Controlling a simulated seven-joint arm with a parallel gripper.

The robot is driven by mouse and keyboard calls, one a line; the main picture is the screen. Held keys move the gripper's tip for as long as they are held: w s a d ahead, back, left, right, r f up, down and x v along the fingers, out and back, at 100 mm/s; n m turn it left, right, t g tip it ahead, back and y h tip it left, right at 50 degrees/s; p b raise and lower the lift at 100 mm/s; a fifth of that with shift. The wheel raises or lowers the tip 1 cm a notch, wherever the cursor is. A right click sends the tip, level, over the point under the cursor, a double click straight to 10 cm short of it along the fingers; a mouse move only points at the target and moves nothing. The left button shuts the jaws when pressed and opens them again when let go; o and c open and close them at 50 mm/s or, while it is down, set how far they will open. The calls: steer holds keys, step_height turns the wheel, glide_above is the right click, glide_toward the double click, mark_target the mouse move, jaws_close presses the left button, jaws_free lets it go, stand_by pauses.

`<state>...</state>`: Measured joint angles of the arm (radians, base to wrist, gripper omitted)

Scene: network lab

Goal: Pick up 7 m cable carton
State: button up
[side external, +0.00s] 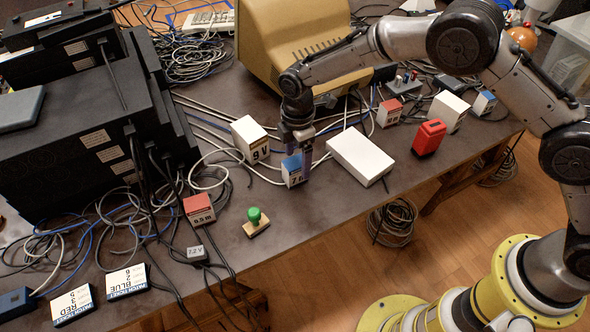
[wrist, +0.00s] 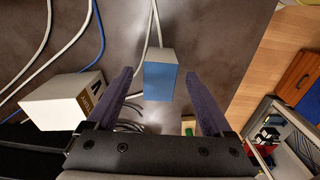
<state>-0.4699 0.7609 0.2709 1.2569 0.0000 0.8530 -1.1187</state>
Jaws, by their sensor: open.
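The 7 m cable carton, a small box with a blue top and a white front marked with a 7 (side external: 292,172), stands on the dark table near its front edge. In the wrist view its blue top (wrist: 159,82) shows between the ends of my fingers, with clear gaps on both sides. My gripper (side external: 304,165) points down at the carton, and one purple finger covers its right side in the side view. In the wrist view my gripper (wrist: 158,76) is open and empty, a finger left and right of the carton. How far the fingertips reach down its sides is hard to tell.
A white 9 V carton (side external: 250,139) stands close behind left. A flat white box (side external: 360,156) lies close on the right. Loose cables (side external: 225,165) run around the carton. A green-knobbed stamp (side external: 256,221) and a red-topped carton (side external: 199,209) are nearer the front left.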

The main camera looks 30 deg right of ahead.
mark_target(295, 171)
steer(key=f, duration=0.5)
steer(key=shift+a, duration=0.3)
steer(key=shift+r, duration=0.1)
jaws_close()
